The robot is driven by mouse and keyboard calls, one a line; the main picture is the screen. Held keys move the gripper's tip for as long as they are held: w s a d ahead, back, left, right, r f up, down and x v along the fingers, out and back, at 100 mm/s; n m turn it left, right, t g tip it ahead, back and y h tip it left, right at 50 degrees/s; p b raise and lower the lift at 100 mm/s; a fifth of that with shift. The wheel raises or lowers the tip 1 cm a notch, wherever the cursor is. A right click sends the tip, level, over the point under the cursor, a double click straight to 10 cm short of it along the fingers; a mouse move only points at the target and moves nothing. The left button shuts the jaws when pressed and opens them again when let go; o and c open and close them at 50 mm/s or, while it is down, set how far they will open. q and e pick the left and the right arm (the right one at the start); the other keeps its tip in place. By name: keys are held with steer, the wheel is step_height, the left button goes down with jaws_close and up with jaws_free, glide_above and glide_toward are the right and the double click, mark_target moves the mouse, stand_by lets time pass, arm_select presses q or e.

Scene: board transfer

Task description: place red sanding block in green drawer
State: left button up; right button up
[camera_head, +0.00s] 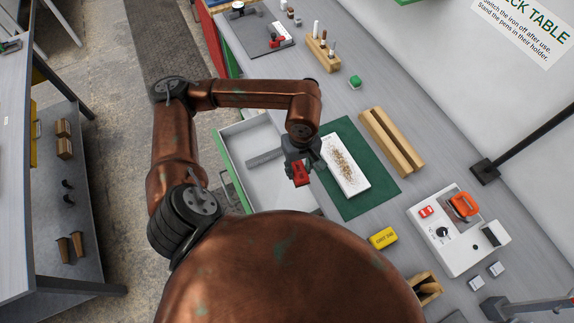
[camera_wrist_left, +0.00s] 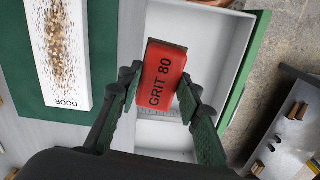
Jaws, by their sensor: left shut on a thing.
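My left gripper (camera_head: 300,163) is shut on the red sanding block (camera_head: 301,174). In the left wrist view the block (camera_wrist_left: 163,78), marked GRIT 80, sits between the two fingertips (camera_wrist_left: 158,88). The open drawer (camera_head: 233,150) has a pale, light-grey inside and a green front edge, which shows in the left wrist view (camera_wrist_left: 246,75). In that view the block appears over the drawer's inside; its height above the drawer floor is hard to tell. My right gripper is not in view.
A white board (camera_head: 345,166) with brown grit lies on a green mat (camera_head: 375,197) beside the drawer. A wooden rail piece (camera_head: 391,143), a yellow box (camera_head: 383,238) and a white switch panel (camera_head: 459,230) stand on the bench. Floor lies beyond the drawer front.

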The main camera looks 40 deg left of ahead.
arm_select(q)
steer(key=s+a+f+n+b, duration=0.3)
steer(key=s+n, duration=0.6)
steer(key=n, duration=0.7)
steer(key=n+b, duration=0.4)
glide_above(277, 177)
steer(key=f, duration=1)
steer(key=shift+s+d+f, duration=0.25)
steer(key=shift+s+d, duration=0.05)
steer(key=shift+s, duration=0.1)
steer(key=shift+w+a+f, duration=0.15)
steer(key=shift+w+f, duration=0.05)
steer(key=shift+f, duration=0.1)
steer(key=shift+w+a+f, duration=0.1)
steer(key=shift+w+f, duration=0.05)
steer(key=shift+f, duration=0.8)
steer(key=shift+w+a+f, duration=0.1)
steer(key=shift+w+f, duration=0.05)
steer(key=shift+f, duration=0.75)
